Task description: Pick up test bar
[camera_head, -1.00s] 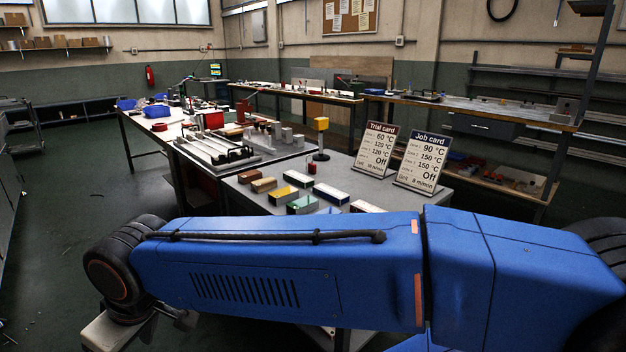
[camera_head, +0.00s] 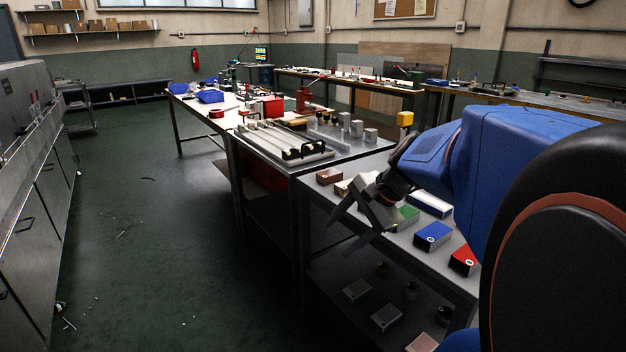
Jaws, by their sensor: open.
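My gripper (camera_head: 350,222) is open, with nothing seen between its fingers. It hangs at the left front edge of the near grey table, tilted down and to the left. Small blocks lie on this table: a brown one (camera_head: 329,176), a tan one partly behind my gripper, a green-and-white one (camera_head: 408,216), a blue one (camera_head: 433,236), a red one (camera_head: 464,260) and a white-and-blue one (camera_head: 430,205). Long pale bars (camera_head: 276,142) lie side by side on the adjoining table. I cannot tell which piece is the test bar. My arm hides the table's right part.
The near table (camera_head: 318,197) has a lower shelf holding grey blocks (camera_head: 386,317). Several metal blocks (camera_head: 357,129) and a yellow-topped post (camera_head: 404,119) stand behind. Grey cabinets (camera_head: 45,205) line the left side.

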